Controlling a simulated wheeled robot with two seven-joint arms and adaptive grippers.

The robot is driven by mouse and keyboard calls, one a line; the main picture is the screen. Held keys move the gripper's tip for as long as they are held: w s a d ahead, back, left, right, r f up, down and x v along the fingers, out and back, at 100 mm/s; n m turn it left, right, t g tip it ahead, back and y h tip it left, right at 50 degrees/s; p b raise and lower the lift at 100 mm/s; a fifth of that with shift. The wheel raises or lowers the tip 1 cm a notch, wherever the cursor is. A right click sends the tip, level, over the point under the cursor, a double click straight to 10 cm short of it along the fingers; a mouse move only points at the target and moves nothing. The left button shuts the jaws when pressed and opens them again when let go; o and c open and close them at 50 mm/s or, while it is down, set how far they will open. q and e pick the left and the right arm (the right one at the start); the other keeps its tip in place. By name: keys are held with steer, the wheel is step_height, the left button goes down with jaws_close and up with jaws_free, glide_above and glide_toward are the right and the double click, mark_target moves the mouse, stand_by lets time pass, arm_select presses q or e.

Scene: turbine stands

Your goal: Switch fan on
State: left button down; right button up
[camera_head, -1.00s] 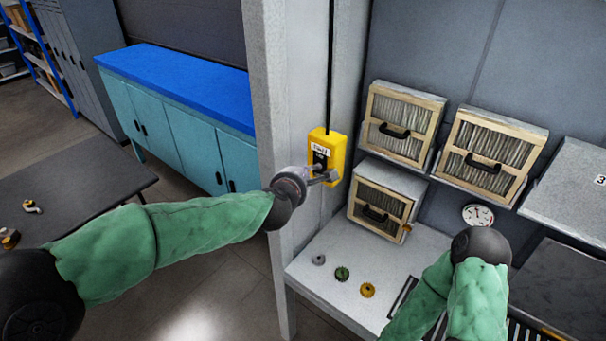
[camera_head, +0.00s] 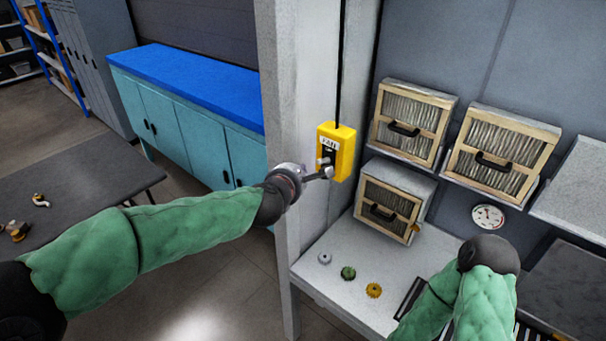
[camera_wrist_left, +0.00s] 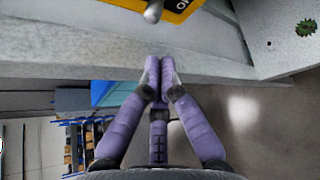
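The yellow switch box (camera_head: 347,150) labelled FAN is mounted on the side of a grey post. A grey switch lever (camera_head: 326,161) sticks out of its front. In the left wrist view, the yellow box (camera_wrist_left: 183,8) and the rounded lever tip (camera_wrist_left: 153,12) show at the top edge. My left gripper (camera_head: 326,173) is just below the lever in the head view. In the wrist view its purple fingers (camera_wrist_left: 160,63) are together at the tips with nothing between them, apart from the lever. My right arm is at the lower right; its gripper is hidden. No fan is visible.
The grey post (camera_head: 291,110) stands beside my left gripper. A grey workbench (camera_head: 333,283) holds three small round parts and a wood-framed filter box (camera_head: 388,207). Two more filters sit on shelves above. A blue-topped cabinet (camera_head: 190,83) stands behind on the left.

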arm_select(q)
steer(key=s+r+p, duration=0.2)
steer(key=s+r, duration=0.2)
steer(key=r, duration=0.1)
steer(key=shift+s, duration=0.15)
stand_by(0.3)
steer(key=s+a+f+m+g+b, duration=0.15)
steer(key=f+m+b, duration=0.25)
steer(key=f, duration=1.2)
steer(key=s+a+f+m+g+y+b, duration=0.1)
steer(key=a+f+m+g+b, duration=0.25)
steer(key=f, duration=1.15)
steer(key=s+f+m+g+b, duration=0.15)
steer(key=f+m+b, duration=0.4)
steer(key=f, duration=1.05)
steer(key=s+f+m+g+h+b, duration=0.1)
steer(key=s+f+m+g+b, duration=0.2)
steer(key=s+f, duration=0.9)
steer(key=s+f+m+g+b, duration=0.3)
steer(key=s+f+m+b, duration=0.4)
steer(key=s+f, duration=0.5)
step_height(320, 180, down, 8)
steer(key=shift+f+m+h+b, duration=0.1)
steer(key=shift+m+h+b, duration=0.25)
steer(key=shift+b, duration=0.8)
